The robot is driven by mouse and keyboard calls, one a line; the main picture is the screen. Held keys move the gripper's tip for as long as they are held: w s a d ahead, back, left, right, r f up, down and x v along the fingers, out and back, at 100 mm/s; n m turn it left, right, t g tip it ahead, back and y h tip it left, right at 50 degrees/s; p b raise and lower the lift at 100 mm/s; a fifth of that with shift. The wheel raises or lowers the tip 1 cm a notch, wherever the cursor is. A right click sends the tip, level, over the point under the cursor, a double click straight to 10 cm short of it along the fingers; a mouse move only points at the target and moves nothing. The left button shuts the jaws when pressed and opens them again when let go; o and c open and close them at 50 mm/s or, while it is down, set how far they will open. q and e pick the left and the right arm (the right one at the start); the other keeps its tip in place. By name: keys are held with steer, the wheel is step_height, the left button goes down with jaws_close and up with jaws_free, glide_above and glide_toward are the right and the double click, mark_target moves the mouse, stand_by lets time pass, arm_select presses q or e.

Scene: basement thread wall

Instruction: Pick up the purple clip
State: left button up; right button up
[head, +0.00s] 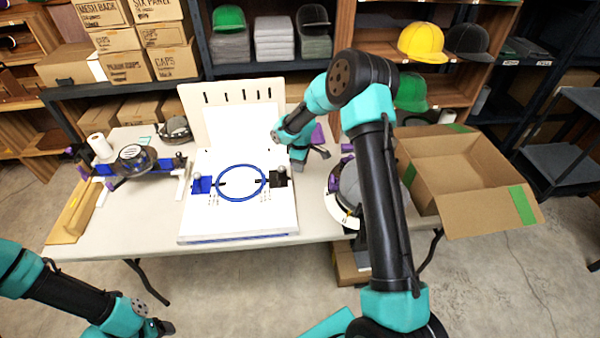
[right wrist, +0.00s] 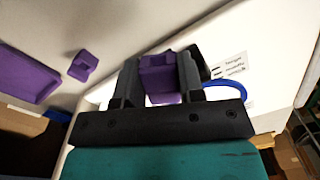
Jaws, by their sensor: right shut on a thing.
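In the right wrist view, a purple clip (right wrist: 160,78) sits between the two dark fingers of my right gripper (right wrist: 158,82), which is shut on it. In the head view, my right gripper (head: 318,152) is over the table, just right of the white board with the blue hoop. Purple shows beside the gripper there, but I cannot tell whether it is the held clip. Another small purple clip (right wrist: 83,66) lies apart on the table in the right wrist view. My left gripper (head: 158,328) is low at the bottom left of the head view; its jaw state is unclear.
The blue hoop (head: 241,182) lies on the white board (head: 238,222). An open cardboard box (head: 450,208) stands at the right. A round cap fixture (head: 132,155) stands at the left. A purple tray (right wrist: 25,75) shows in the right wrist view. Shelves with caps line the back.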

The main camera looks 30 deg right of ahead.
steer(key=shift+r, duration=0.75)
steer(key=w+a+m, duration=0.1)
steer(key=a, duration=0.4)
steer(key=w+a+f+m, duration=0.1)
steer(key=a, duration=0.4)
steer(key=w+a+f+m, duration=0.1)
steer(key=a, duration=0.5)
steer(key=shift+f+m, duration=0.2)
steer(key=shift+m, duration=0.2)
steer(key=a+m, duration=0.1)
steer(key=a, duration=0.4)
steer(key=a+f+m, duration=0.1)
steer(key=a+m, duration=0.1)
steer(key=a, duration=0.4)
steer(key=s+a+f+m, duration=0.1)
steer(key=a, duration=0.4)
steer(key=shift+s+a+f+m, duration=0.1)
steer(key=shift+a+f+m, duration=0.05)
steer(key=shift+a+m, duration=0.15)
steer(key=shift+d, duration=0.1)
steer(key=d, duration=1.4)
